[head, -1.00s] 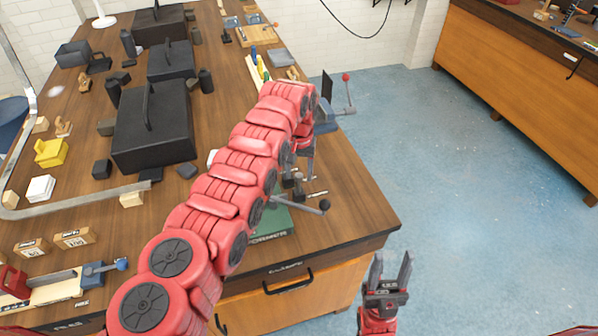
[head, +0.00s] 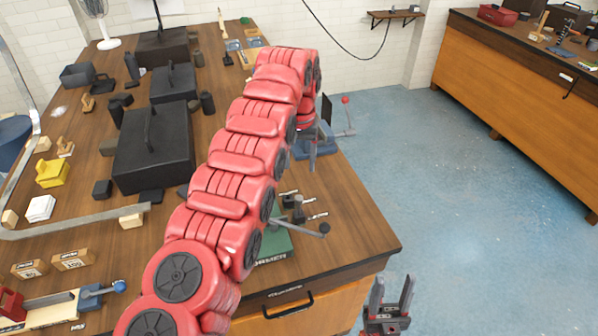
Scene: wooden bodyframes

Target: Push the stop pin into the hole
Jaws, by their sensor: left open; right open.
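My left arm reaches across the workbench (head: 362,215), and its gripper (head: 312,158) points down above the bench's right part, open, partly covered by my own arm. Small metal rods (head: 318,216) show beside this body. I cannot tell which part is the stop pin, and the hole is not discernible. My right gripper (head: 391,290) is open and empty, fingers up, beyond the bench's front right corner.
A blue device with a red-knobbed lever (head: 346,116) stands behind my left gripper. Black toolboxes (head: 152,150), wooden blocks and a yellow part (head: 52,173) fill the bench's left. The bench's front right corner is clear. Blue floor (head: 440,190) lies to the right.

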